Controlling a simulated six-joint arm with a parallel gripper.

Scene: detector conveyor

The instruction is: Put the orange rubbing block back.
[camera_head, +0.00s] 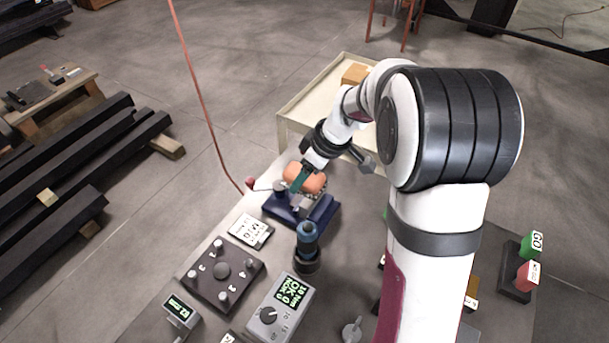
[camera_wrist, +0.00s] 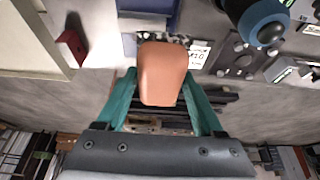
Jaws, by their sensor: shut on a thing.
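The orange rubbing block (camera_head: 311,171) is held between the two teal fingers of my gripper (camera_head: 299,181). In the wrist view the orange block (camera_wrist: 162,70) fills the space between the fingers of my gripper (camera_wrist: 160,85), and its far end sticks out past them. In the head view the block appears over or beside a dark blue fixture (camera_head: 283,212) with a grey part on top. Whether the block touches the fixture cannot be told. A blue surface (camera_wrist: 150,22) also shows beyond the block in the wrist view.
A small red piece (camera_head: 251,183) stands left of the fixture. A dark cylinder with a blue top (camera_head: 307,233) stands in front. A white label card (camera_head: 250,230), a knobbed panel (camera_head: 222,277) and a green-screen meter (camera_head: 281,308) lie nearer. A cream tray table (camera_head: 297,109) is behind.

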